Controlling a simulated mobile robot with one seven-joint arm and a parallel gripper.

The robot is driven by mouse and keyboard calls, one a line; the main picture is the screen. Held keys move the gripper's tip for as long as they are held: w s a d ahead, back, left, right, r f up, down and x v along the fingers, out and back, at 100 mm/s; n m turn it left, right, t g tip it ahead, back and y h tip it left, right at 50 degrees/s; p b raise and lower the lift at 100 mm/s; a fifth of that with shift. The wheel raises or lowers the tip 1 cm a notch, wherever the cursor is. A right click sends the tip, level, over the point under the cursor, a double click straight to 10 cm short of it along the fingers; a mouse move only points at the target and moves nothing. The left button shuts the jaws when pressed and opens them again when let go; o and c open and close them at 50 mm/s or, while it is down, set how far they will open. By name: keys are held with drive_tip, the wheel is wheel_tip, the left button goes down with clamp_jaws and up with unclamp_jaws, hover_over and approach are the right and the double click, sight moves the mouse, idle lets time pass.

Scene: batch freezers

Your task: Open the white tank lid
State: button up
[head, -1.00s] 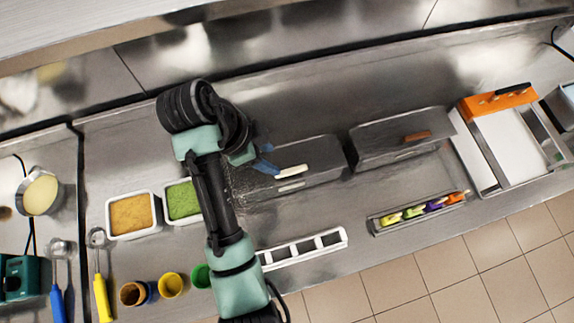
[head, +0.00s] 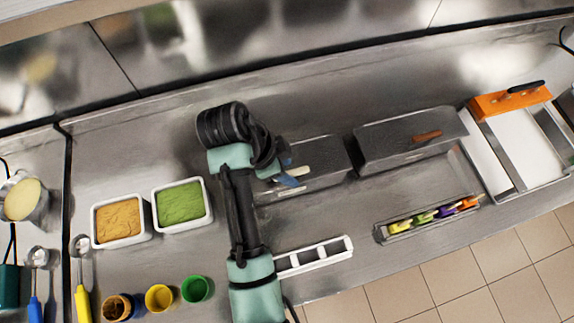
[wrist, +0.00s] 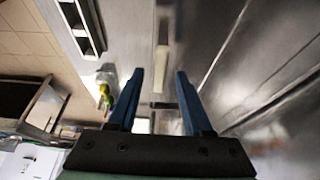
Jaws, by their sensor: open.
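The tank lid (head: 325,152) is a grey metal cover with a white bar handle (head: 298,171), and it lies closed in the middle of the counter in the head view. My gripper (head: 290,179) has blue fingers and is open at the left end of this handle. My arm covers the lid's left part. In the wrist view, my gripper (wrist: 160,74) has its two fingers apart, and the pale handle (wrist: 162,58) runs lengthwise between and beyond their tips. I cannot tell whether the fingers touch it.
A second closed lid (head: 385,148) with a brown handle is to the right. A white slotted rack (head: 315,256) and a tray of colourful items (head: 380,234) lie along the front edge. Tubs of orange-brown (head: 122,248) and green (head: 208,217) contents stand left of my arm.

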clamp_jaws()
idle(1.4)
